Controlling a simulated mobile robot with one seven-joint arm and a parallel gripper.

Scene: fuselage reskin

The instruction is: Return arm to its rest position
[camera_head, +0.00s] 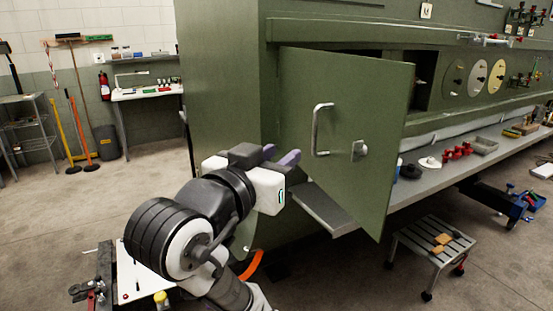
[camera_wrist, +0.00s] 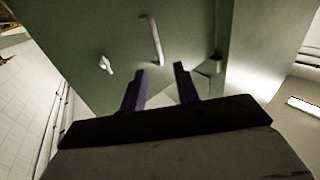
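My gripper (camera_head: 279,156) is raised beside the left edge of an open green door (camera_head: 345,130) in the head view. Its two purple fingers also show in the wrist view (camera_wrist: 160,82), spread apart with nothing between them. The door has a metal bar handle (camera_head: 321,130) and a small latch (camera_head: 359,150). In the wrist view the handle (camera_wrist: 153,40) lies beyond the fingertips, and the latch (camera_wrist: 105,64) is to its left. The gripper appears apart from the handle. My arm reaches up from the bottom of the head view.
The door stands out from the green fuselage structure (camera_head: 222,90), over a grey shelf (camera_head: 440,172) with several small parts. A step stool (camera_head: 432,250) stands on the floor at right. A small table (camera_head: 145,93) is at the back left. The floor at left is largely open.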

